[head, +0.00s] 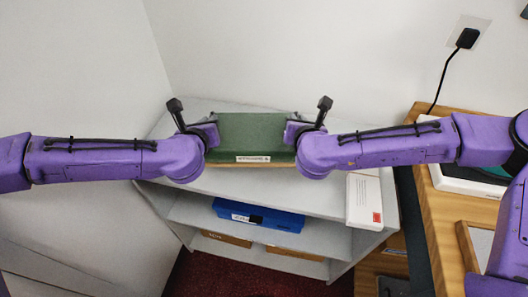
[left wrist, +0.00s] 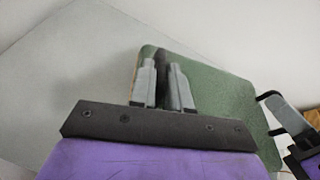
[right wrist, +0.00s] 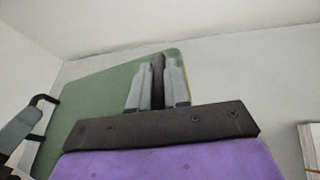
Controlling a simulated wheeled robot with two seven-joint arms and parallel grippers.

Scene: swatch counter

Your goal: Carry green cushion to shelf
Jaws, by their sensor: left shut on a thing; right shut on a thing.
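The green cushion (head: 251,133) is between my two grippers above the shelf's grey top (head: 222,184), with a small white label on its front face. My left gripper (head: 211,130) is shut on its left edge. My right gripper (head: 296,130) is shut on its right edge. The left wrist view shows the fingers (left wrist: 162,85) pinching the cushion (left wrist: 215,95). The right wrist view shows the fingers (right wrist: 158,83) on the cushion (right wrist: 100,95). Whether the cushion's underside touches the shelf top I cannot tell.
A white box with a red mark (head: 363,201) lies at the right of the shelf top. A blue box (head: 258,215) and cardboard boxes (head: 227,239) sit on lower levels. A wooden desk (head: 436,220) stands at right. Walls close off the left and back.

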